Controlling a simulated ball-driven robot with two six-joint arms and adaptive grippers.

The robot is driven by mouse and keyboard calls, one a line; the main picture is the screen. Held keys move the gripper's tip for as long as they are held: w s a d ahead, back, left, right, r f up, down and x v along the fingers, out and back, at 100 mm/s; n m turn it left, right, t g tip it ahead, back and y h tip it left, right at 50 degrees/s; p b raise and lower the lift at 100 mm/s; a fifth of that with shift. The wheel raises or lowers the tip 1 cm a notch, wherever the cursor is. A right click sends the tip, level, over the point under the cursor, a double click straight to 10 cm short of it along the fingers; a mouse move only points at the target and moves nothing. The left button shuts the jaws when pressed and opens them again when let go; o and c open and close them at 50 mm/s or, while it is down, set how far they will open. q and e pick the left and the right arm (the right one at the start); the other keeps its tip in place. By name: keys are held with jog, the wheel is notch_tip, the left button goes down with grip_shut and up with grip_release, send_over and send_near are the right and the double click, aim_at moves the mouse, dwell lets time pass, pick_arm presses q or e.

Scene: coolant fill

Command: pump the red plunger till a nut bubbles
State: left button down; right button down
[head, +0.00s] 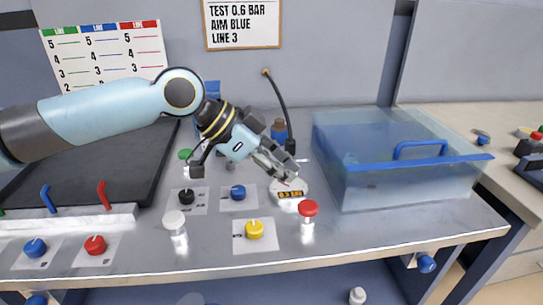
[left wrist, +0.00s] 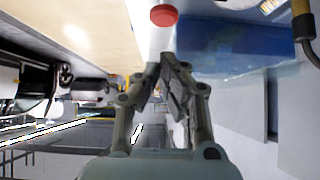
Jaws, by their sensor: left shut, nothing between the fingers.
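The red plunger (head: 307,208) stands upright on a pale stem at the front right of the bench. It also shows at the top of the left wrist view (left wrist: 163,15). My left gripper (head: 294,173) is shut and empty, behind and above the plunger, apart from it. Its closed fingers also show in the left wrist view (left wrist: 168,68). A small gauge (head: 290,195) just behind the plunger seems to read 0.3 BAR. A clear bluish tank (head: 375,187) with a blue handle stands to the right. I cannot make out nuts or bubbles. My right gripper is not in view.
A white-topped plunger (head: 174,220) stands at left front. Black (head: 187,197), blue (head: 238,192) and yellow (head: 255,229) knobs sit on the bench. A wall sign (head: 243,24) reads TEST 0.6 BAR, AIM BLUE, LINE 3. A black hose (head: 280,95) hangs behind the gripper.

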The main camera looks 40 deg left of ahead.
pick_arm(q)
jog(key=v, duration=0.3)
jog(key=shift+d+r+p, duration=0.1)
jog(key=shift+p, duration=0.3)
dwell(0.5)
jog(key=shift+s, duration=0.1)
